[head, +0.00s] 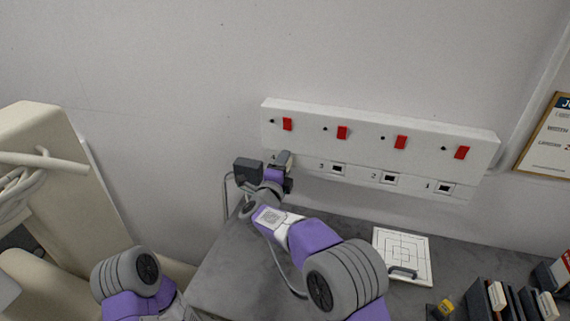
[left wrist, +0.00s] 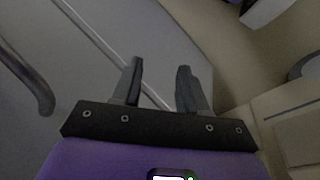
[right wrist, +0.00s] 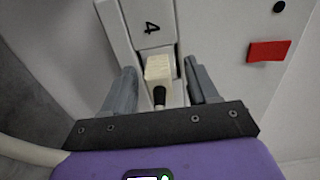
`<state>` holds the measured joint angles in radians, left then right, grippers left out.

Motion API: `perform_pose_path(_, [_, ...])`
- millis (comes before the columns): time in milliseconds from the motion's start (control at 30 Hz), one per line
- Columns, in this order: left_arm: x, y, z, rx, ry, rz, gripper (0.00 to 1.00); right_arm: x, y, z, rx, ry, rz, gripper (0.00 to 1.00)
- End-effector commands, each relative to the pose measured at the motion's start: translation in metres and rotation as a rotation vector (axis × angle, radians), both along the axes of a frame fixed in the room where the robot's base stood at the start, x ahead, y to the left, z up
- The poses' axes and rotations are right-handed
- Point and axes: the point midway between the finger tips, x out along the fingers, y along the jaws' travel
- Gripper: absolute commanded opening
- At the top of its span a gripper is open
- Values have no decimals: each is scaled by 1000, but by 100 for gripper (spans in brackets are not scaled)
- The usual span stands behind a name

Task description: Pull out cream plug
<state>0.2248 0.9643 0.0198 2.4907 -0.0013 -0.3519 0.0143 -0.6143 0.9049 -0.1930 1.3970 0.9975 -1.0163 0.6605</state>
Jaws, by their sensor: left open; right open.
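The cream plug (right wrist: 159,72) sits in the socket marked 4 on the white socket panel (right wrist: 225,25). A black piece shows at its near end. My right gripper (right wrist: 158,80) is open, with one finger on each side of the plug and a gap visible on both sides. In the head view my right gripper (head: 287,175) is at the left end of the panel (head: 380,136), and part of the plug (head: 285,159) shows there. My left gripper (left wrist: 160,75) is open and empty, low down away from the panel.
The panel carries several red switches (head: 342,132) and empty sockets marked 3, 2 and 1 (head: 444,188). Below it is a grey surface with a white board (head: 402,256) and dark upright items (head: 500,300) at right. A cream cart (head: 45,150) stands at left.

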Motion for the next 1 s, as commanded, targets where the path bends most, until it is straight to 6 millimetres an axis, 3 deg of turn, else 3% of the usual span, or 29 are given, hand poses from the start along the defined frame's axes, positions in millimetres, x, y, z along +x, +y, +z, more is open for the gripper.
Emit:
perform_pose_path(367, [0, 0, -3, 0, 0, 0, 43, 0, 0, 0, 0, 0, -1, 58])
perform_pose_path(733, [0, 0, -3, 0, 0, 0, 43, 0, 0, 0, 0, 0, 0, 2])
perform_pose_path(1000, [0, 0, -4, 0, 0, 0, 43, -1, 0, 0, 1, 0, 0, 0])
